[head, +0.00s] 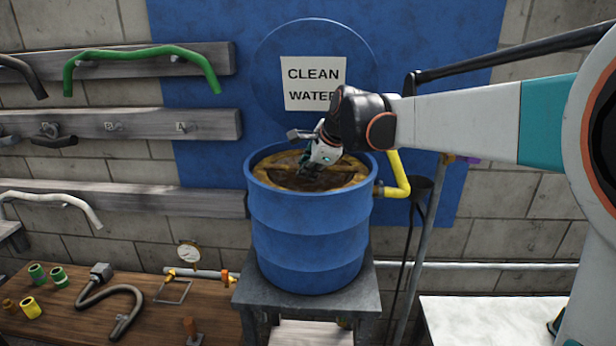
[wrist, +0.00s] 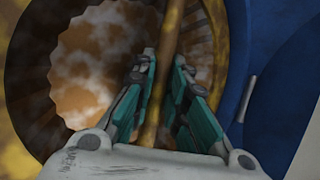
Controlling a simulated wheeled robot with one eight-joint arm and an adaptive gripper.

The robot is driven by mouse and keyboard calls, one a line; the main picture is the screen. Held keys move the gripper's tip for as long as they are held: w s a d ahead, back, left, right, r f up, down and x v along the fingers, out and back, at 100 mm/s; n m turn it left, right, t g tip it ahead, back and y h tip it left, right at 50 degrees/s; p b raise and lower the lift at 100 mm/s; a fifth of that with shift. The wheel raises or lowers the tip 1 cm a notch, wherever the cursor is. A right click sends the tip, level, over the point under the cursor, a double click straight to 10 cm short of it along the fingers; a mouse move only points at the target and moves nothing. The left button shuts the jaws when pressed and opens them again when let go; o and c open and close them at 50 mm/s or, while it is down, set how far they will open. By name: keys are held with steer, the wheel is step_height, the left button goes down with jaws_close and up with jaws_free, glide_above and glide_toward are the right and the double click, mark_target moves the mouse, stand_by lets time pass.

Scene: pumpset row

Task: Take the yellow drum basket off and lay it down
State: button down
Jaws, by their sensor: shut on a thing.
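The yellow drum basket (head: 268,183) sits inside the top of the blue drum (head: 308,245), its stained yellow rim just below the drum's edge. Brown, mottled contents show within it. In the wrist view a yellow-brown bar of the basket (wrist: 150,120) runs between the fingers of my gripper (wrist: 163,85). My gripper (head: 312,172) reaches down into the drum mouth from the upper right and is shut on that bar. The fingertips are small and partly hidden in the head view.
The drum stands on a grey stand (head: 300,300). A yellow pipe (head: 398,175) sticks out at its right. A wooden bench (head: 130,310) with fittings and a bent hose is at lower left. A pale worktop (head: 490,318) at lower right looks mostly clear. Hoses hang on wall boards at left.

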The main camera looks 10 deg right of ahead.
steer(key=shift+r, duration=0.3)
steer(key=shift+r+p, duration=0.35)
steer(key=shift+r+p, duration=0.6)
steer(key=shift+r, duration=0.35)
steer(key=shift+r+p, duration=0.9)
steer(key=shift+r, duration=0.5)
